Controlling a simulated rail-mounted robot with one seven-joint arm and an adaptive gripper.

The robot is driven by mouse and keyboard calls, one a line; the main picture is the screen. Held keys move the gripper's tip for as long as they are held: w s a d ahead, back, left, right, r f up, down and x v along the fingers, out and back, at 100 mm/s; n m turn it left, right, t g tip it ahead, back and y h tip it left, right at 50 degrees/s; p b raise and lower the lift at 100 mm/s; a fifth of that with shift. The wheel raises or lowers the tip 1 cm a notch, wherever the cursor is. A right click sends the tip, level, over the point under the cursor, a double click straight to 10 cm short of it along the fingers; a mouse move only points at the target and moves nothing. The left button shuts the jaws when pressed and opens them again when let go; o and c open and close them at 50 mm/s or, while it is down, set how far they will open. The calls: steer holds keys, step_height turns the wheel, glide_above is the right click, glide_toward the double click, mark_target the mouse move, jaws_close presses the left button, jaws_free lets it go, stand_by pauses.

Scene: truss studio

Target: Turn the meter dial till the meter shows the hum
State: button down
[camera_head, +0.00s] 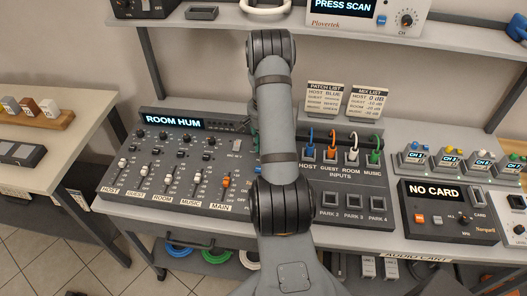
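The mixer (180,165) stands on the table left of my arm. Its dark display (174,120) reads "ROOM HUM" in light letters, with a small level readout at its right end. Several small dark knobs (162,136) sit in a row above the faders, and a pale control (236,144) sits at the right end. I cannot tell which control is the meter dial; it may be behind my arm. My arm stretches up the middle of the view and covers the mixer's right edge.
A patch panel (345,213) with several coloured plugs is right of my arm, with two list cards (326,98) behind it. A card unit (446,221) reads "NO CARD". A shelf (200,23) spans the back. A side table (50,165) stands left.

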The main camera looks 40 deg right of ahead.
steer(key=shift+m+b, duration=0.55)
steer(key=shift+m, duration=0.25)
steer(key=c, duration=1.6)
jaws_free()
steer(key=shift+o, duration=0.3)
steer(key=shift+r, duration=0.1)
step_height(320, 180, up, 12)
steer(key=shift+f, duration=0.25)
step_height(320, 180, down, 12)
steer(key=shift+r, duration=0.15)
